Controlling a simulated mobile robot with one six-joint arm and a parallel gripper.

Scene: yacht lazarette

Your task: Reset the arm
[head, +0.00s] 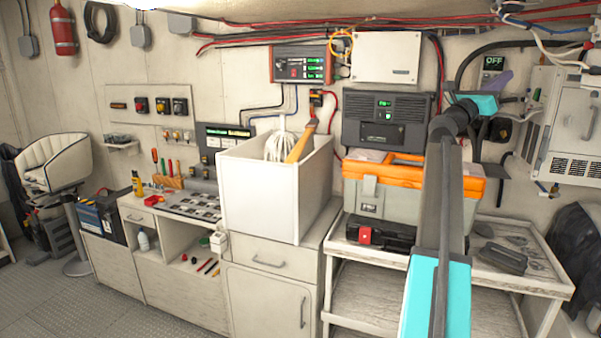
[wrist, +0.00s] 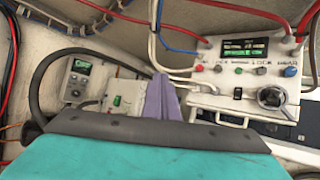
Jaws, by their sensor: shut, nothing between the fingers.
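My gripper (head: 497,82) is at the right in the head view, raised in front of the back wall. Its purple fingers are pressed together with nothing between them. In the wrist view the shut fingers (wrist: 162,98) stand up in the middle, in front of a white wall box and cables. My teal and grey arm reaches up over the right side of the shelf unit, in front of the orange-lidded toolbox (head: 375,170), and hides part of it.
A white bin (head: 262,195) with a whisk-like tool and a wooden handle stands on the cabinet. A dark power unit (head: 383,121) sits behind the toolbox. Loose cables (head: 480,48) run near the gripper. A vented white cabinet (head: 568,125) is at the right. Floor at lower left is clear.

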